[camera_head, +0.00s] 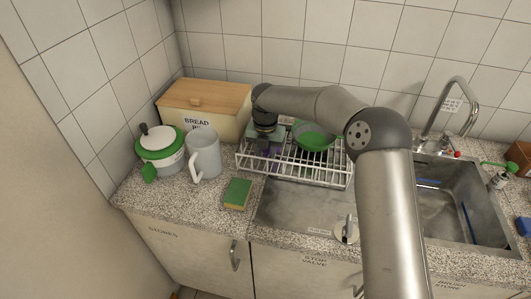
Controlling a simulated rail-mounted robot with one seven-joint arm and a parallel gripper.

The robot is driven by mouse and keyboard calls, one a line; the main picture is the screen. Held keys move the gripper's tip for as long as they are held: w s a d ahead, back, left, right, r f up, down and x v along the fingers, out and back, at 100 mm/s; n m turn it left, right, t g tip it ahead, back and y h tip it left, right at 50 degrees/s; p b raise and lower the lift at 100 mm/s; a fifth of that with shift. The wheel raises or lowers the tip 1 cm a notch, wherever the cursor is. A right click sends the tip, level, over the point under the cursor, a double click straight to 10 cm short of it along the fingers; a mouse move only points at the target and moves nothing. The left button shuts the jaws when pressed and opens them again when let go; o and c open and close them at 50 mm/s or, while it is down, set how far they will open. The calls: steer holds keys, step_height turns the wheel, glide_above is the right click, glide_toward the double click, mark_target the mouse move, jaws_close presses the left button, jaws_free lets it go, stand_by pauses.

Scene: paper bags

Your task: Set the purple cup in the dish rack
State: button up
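The white wire dish rack (300,171) stands on the counter beside the sink, behind the steel drainboard. My gripper (263,146) points down over the rack's left end. A small dark purple patch (266,151), likely the purple cup, shows just below my gripper, behind the rack's wires. Most of it is hidden by the gripper and the wires. I cannot tell whether the fingers are closed on it or whether it rests on the rack floor. A green bowl (314,138) sits in the right part of the rack.
A bread bin (205,105) with a wooden lid stands at the back left. A white-and-green pot (160,152) and a grey-white pitcher (204,155) stand in front of it. A green sponge (237,193) lies before the rack. The sink (455,205) and faucet (443,107) are at right.

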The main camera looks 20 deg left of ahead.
step_height(320, 180, up, 12)
steer(key=shift+f+b, duration=0.15)
steer(key=shift+b, duration=0.5)
steer(key=shift+r, duration=0.35)
steer(key=s+d+r+m, duration=0.1)
steer(key=s+d+m, duration=0.4)
steer(key=d+m, duration=0.3)
steer(key=s+d+r+m+h, duration=0.1)
steer(key=s+d+m, duration=0.5)
steer(key=d, duration=0.4)
steer(key=s+d+r+m, duration=0.1)
steer(key=s+d+m, duration=0.3)
steer(key=d+m, duration=0.45)
steer(key=s+d+f+m, duration=0.2)
steer(key=s+d+m, duration=0.3)
steer(key=s+m, duration=0.2)
steer(key=s+d+f+m+y, duration=0.1)
steer(key=s+d+f+m, duration=0.2)
steer(key=s+d+m, duration=0.2)
steer(key=s+m, duration=0.2)
steer(key=s, duration=0.2)
steer(key=shift+d+f+m+t, duration=0.2)
steer(key=shift+m+t, duration=0.15)
steer(key=shift+t, duration=0.05)
